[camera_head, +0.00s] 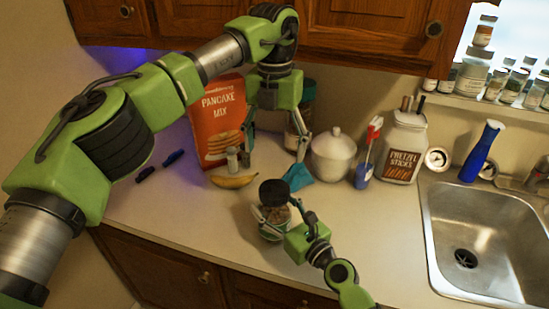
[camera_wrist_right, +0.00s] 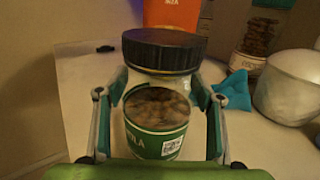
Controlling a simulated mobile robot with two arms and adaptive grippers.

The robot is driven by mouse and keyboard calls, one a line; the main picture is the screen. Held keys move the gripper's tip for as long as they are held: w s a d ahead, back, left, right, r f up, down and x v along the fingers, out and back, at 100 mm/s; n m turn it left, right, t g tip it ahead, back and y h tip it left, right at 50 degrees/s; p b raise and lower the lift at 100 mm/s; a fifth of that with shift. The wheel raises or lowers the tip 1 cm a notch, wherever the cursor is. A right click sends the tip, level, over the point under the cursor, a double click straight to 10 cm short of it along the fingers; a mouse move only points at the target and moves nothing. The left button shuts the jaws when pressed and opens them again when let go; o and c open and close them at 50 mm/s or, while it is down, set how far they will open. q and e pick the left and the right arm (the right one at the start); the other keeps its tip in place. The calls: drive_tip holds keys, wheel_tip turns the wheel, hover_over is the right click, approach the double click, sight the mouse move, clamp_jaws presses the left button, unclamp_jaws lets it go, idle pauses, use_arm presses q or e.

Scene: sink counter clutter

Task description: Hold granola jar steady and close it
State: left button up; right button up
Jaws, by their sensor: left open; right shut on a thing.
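The granola jar (camera_head: 274,229) stands on the counter near its front edge, with its dark lid (camera_head: 273,193) on top. In the right wrist view the jar (camera_wrist_right: 158,143) has a green label and brown contents, and the black lid (camera_wrist_right: 165,50) rests over its neck. I cannot tell whether the lid is screwed tight. My right gripper (camera_head: 280,212) is shut around the jar body, with a finger on each side in the wrist view (camera_wrist_right: 162,105). My left gripper (camera_head: 275,146) points down, open and empty, behind and above the jar, apart from the lid.
Behind stand an orange pancake mix box (camera_head: 218,120), a small shaker (camera_head: 232,159) and a banana (camera_head: 233,182). A blue cloth (camera_head: 297,177), a white lidded pot (camera_head: 333,155) and a pretzel jar (camera_head: 404,148) are to the right. The sink (camera_head: 485,240) is far right.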

drive_tip(key=o, duration=2.3)
drive_tip(key=shift+s+d+f, duration=0.1)
drive_tip(key=shift+s+d, duration=0.2)
drive_tip(key=shift+s, duration=0.15)
drive_tip(key=v, duration=1.1)
